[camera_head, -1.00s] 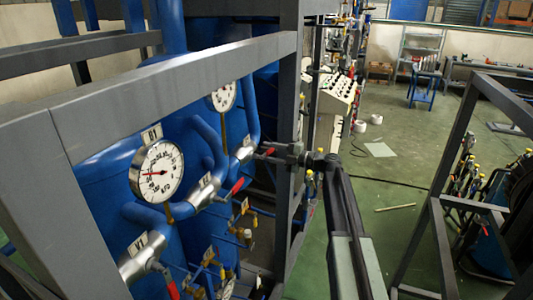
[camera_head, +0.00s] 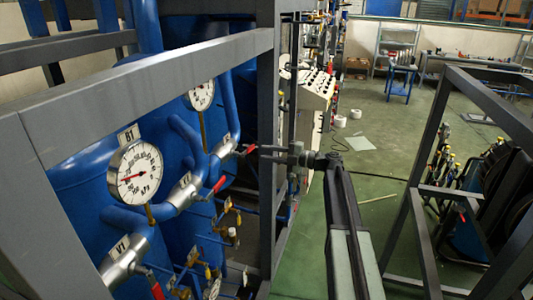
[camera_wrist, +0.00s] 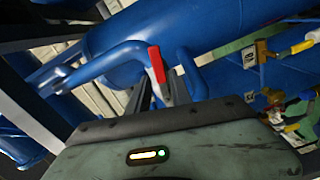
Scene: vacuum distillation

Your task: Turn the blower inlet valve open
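Three pipe valves with red levers sit on the blue pipework in the head view: one tagged V1 (camera_head: 122,262), a middle one (camera_head: 186,190) and a far one (camera_head: 225,146). No tag readable here names the blower inlet. My gripper (camera_head: 259,152) is at the far valve, its fingers pointing left at the red lever (camera_head: 249,149). In the wrist view the red lever (camera_wrist: 156,63) shows at the fingertips (camera_wrist: 157,82), between or just beyond them. The fingers look apart; contact with the lever cannot be made out.
A grey frame post (camera_head: 267,140) stands close beside my gripper, and a grey beam (camera_head: 150,88) crosses in front of the pipes. A pressure gauge (camera_head: 135,172) tagged B1 is nearer. Another grey frame (camera_head: 425,190) stands right; green floor (camera_head: 385,160) lies between.

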